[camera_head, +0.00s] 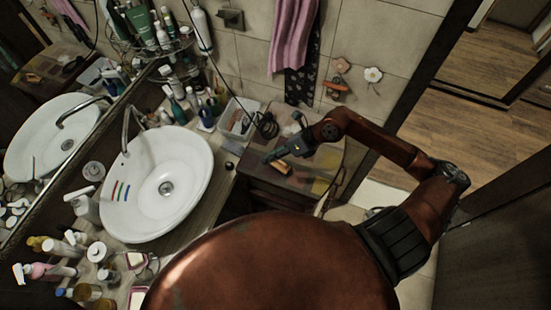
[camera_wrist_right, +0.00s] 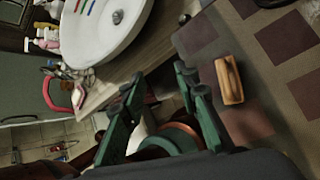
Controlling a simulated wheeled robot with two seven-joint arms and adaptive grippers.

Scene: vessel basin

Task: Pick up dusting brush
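The dusting brush (camera_head: 281,167), a small orange-brown wooden block-like piece, lies on the dark cabinet top right of the basin. In the right wrist view the brush (camera_wrist_right: 229,81) lies on the checkered surface, right of my fingers. My right gripper (camera_head: 270,156) is just beside and above the brush in the head view. In the right wrist view my right gripper (camera_wrist_right: 160,78) has its two green fingers spread apart with nothing between them. The brush's bristles cannot be made out. My left gripper is not in view.
A white basin (camera_head: 158,183) with a tall faucet (camera_head: 131,127) sits left of the cabinet (camera_head: 314,178). A plastic bin (camera_head: 237,118) and a coiled dark cable (camera_head: 266,126) stand behind the brush. Several bottles crowd the counter. Pink towels (camera_head: 291,36) hang on the wall.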

